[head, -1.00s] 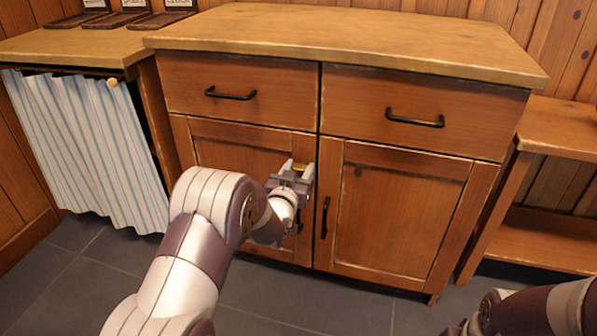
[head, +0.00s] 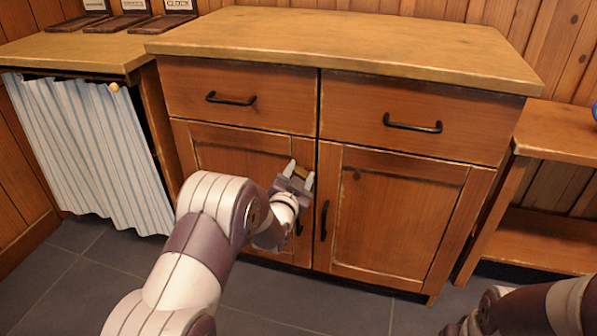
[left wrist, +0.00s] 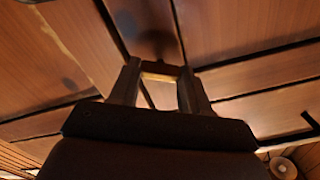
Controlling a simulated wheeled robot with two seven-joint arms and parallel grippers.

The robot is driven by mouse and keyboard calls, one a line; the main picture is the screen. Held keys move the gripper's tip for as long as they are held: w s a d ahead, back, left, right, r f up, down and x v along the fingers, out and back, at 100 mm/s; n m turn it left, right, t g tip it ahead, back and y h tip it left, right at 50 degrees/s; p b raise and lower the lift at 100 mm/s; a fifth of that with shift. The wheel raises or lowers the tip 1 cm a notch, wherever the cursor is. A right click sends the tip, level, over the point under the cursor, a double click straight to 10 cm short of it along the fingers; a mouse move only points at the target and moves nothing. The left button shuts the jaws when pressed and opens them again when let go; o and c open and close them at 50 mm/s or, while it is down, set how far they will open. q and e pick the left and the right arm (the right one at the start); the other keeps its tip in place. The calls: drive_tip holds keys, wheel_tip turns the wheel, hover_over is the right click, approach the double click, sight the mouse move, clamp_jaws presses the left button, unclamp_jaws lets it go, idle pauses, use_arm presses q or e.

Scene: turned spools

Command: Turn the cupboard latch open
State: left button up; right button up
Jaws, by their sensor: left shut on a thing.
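The cupboard (head: 330,113) is wooden, with two drawers above two doors. The brass latch (head: 301,173) is small and sits near the upper inner corner of the left door (head: 235,158). My left gripper (head: 300,175) is shut on the latch, one finger on each side, and is tilted in the head view. In the left wrist view, the latch (left wrist: 158,77) shows as a short brass strip between the two dark fingers. The fingers hide part of the latch. My right arm shows at the lower right of the head view, but its gripper is out of the picture.
Black bar handles sit on the drawers (head: 231,99) and on the right door (head: 324,220). A striped curtain (head: 85,150) hangs under the counter at left. An open shelf (head: 555,240) stands at right. The grey floor in front looks clear.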

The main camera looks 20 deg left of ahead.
use_arm(q)
drive_tip(key=m+p, duration=0.2)
drive_tip(key=m, duration=0.4)
drive_tip(key=shift+d+m, duration=0.1)
drive_tip(key=shift+m, duration=0.2)
drive_tip(key=m, duration=0.3)
drive_tip(key=m+p, duration=0.1)
drive_tip(key=m, duration=0.1)
drive_tip(key=shift+f+m, duration=0.2)
drive_tip(key=shift+m, duration=0.2)
drive_tip(key=o, duration=1.1)
drive_tip(key=shift+c, duration=0.2)
